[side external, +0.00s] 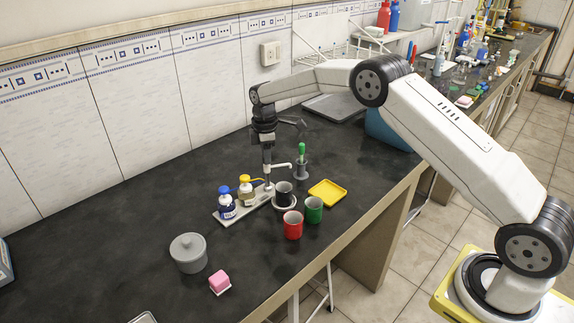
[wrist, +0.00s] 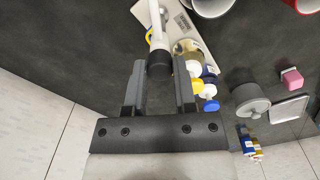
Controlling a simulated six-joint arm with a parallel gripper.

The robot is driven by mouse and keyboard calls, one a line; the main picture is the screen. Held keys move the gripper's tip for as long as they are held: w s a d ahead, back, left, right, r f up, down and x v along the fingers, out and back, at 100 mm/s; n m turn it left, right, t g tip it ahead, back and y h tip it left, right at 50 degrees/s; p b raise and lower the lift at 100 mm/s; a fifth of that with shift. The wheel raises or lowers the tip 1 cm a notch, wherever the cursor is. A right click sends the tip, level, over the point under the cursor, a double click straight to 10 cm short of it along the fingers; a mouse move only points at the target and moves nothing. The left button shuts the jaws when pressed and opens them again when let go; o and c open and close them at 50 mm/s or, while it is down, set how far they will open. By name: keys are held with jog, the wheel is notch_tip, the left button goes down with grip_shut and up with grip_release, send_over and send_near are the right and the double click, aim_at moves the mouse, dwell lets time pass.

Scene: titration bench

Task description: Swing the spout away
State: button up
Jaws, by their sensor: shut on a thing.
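The white spout (side external: 281,165) reaches right from a post on the pale base plate (side external: 229,217), with its end above and close to the dark mug (side external: 284,196). My gripper (side external: 267,160) points down at the top of the post. In the wrist view my gripper (wrist: 159,66) has a finger on each side of the dark end of a white tube (wrist: 155,28), which appears to be the spout assembly, and is shut on it. The exact contact is hard to see in the side view.
A blue-capped bottle (side external: 227,205) and a yellow-capped bottle (side external: 246,190) stand on the plate. A red mug (side external: 292,226), green mug (side external: 314,210), yellow tray (side external: 328,192) and green-handled tool in a grey holder (side external: 301,165) are close by. A grey lidded pot (side external: 188,254) and pink block (side external: 219,281) lie nearer.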

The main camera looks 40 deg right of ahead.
grip_shut()
jog(key=shift+n, duration=3)
jog(key=o, duration=1.1)
grip_release()
jog(key=shift+r, duration=3.5)
